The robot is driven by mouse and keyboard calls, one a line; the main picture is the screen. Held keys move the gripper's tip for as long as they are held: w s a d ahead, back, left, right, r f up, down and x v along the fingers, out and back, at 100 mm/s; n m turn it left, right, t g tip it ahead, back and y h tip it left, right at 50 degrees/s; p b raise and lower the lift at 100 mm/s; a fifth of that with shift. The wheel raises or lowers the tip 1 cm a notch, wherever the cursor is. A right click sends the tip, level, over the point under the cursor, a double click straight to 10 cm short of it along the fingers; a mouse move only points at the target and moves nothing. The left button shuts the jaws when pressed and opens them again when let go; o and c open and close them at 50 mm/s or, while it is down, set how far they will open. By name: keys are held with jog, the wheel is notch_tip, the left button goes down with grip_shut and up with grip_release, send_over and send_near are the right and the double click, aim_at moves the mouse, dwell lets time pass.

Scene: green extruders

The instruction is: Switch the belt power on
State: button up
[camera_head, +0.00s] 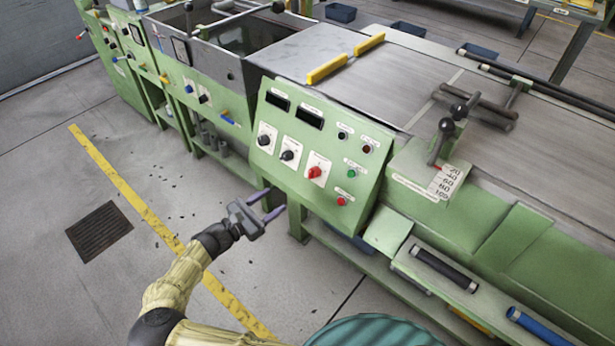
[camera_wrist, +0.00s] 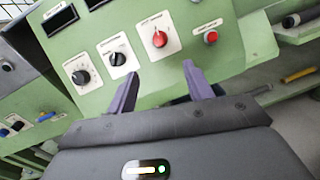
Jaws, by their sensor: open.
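The sloped green control panel (camera_head: 318,140) stands in front of my gripper (camera_head: 269,202). It carries a red rotary knob (camera_head: 315,172) on a white plate, two black rotary knobs (camera_head: 264,140) (camera_head: 287,155), a green button (camera_head: 350,174) and a red button (camera_head: 341,201). The labels are too small to read, so I cannot tell which control is the belt power. My gripper is open and empty, below and left of the red knob, apart from the panel. In the wrist view the red knob (camera_wrist: 160,39) shows just beyond and between the two purple fingertips (camera_wrist: 160,72).
A lever with black ball ends (camera_head: 447,125) and a scale stands right of the panel. A shelf below holds a black roller (camera_head: 445,268) and a blue roller (camera_head: 535,325). A teal ribbed object (camera_head: 375,332) is at the bottom. The floor left of the machine is open.

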aim_at(313, 173)
jog(key=x, duration=1.4)
jog(key=shift+w+d+f, duration=0.1)
jog(key=shift+w+d, duration=0.05)
jog(key=shift+w, duration=0.05)
jog(key=c, duration=1)
